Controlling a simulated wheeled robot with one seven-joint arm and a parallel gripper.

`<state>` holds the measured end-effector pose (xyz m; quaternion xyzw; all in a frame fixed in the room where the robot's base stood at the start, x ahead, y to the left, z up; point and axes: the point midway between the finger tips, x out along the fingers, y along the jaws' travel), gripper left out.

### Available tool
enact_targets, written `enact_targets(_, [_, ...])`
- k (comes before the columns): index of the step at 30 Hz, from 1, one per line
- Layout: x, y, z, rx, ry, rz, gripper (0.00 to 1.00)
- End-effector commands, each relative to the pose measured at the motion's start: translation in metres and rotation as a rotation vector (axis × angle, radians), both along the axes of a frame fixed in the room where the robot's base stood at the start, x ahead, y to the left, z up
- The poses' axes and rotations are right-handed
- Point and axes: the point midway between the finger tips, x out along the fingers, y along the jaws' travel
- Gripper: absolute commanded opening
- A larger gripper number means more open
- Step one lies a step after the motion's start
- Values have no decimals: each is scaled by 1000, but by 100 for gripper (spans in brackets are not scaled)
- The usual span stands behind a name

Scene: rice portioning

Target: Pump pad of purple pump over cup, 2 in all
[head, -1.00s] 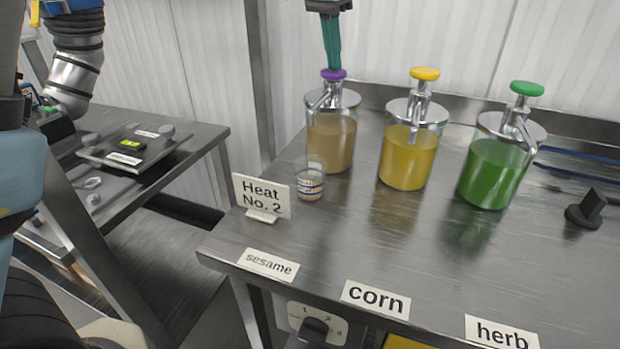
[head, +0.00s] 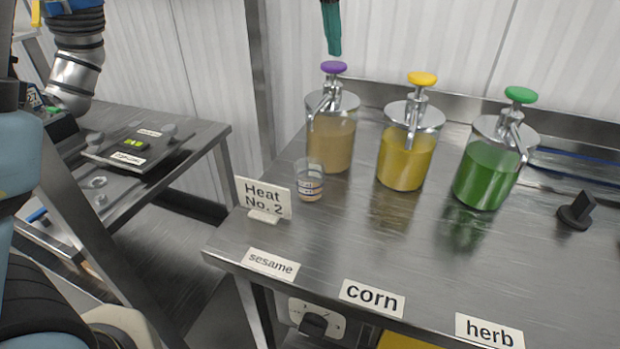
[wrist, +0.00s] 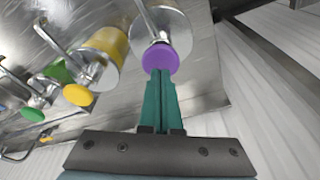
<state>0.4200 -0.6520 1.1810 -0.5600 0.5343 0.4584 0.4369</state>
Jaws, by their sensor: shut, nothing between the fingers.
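The purple pump's pad (head: 333,67) tops a clear jar of tan liquid (head: 331,143) at the left of the row. The pad also shows in the wrist view (wrist: 160,58). A small clear cup (head: 309,180) with some tan content at its bottom stands in front of this jar, below its spout. My gripper (head: 333,52) has teal fingers, shut and empty, pointing down just above the purple pad with a small gap in the head view. In the wrist view the fingertips (wrist: 160,74) lie close to the pad's edge.
A yellow pump (head: 405,160) and a green pump (head: 488,175) stand to the right. A "Heat No. 2" sign (head: 263,197) is left of the cup. A black knob (head: 577,211) sits far right. The counter's front is mostly clear.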

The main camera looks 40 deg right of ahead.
Motion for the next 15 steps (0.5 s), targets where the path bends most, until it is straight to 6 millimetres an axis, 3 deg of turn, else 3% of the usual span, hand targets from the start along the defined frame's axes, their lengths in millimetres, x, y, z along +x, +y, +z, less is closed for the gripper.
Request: enact_targets(15, [0,0,-5,-1,0,0,0])
